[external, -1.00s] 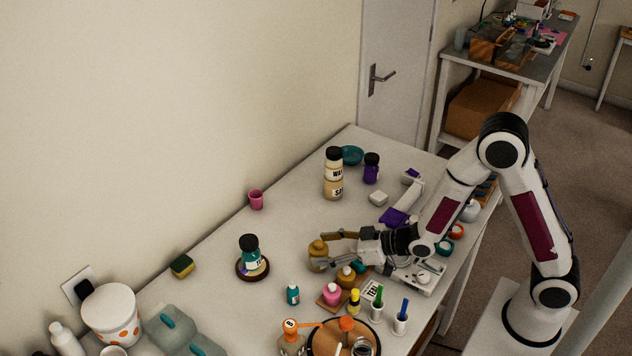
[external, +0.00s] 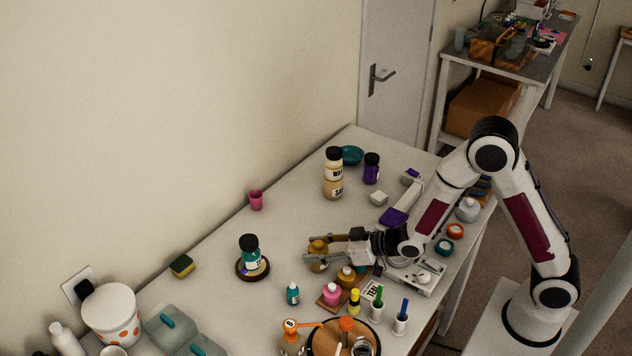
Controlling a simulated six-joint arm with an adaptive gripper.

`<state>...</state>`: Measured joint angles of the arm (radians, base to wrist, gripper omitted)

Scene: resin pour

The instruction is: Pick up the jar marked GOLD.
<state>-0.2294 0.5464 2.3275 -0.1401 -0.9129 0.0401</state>
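A gold-coloured jar (external: 318,249) stands on the white table near its middle; I cannot read a mark on it. My gripper (external: 307,251) is open around this jar, one finger on its far side and one on its near side. The fingers hide part of the jar, and I cannot tell whether they touch it. A second gold-brown jar (external: 346,276) stands close to my gripper, beside a pink jar (external: 331,293) on a small wooden board.
A teal-labelled bottle (external: 250,252) stands on a round dark coaster to the left. The table left of my gripper is mostly clear.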

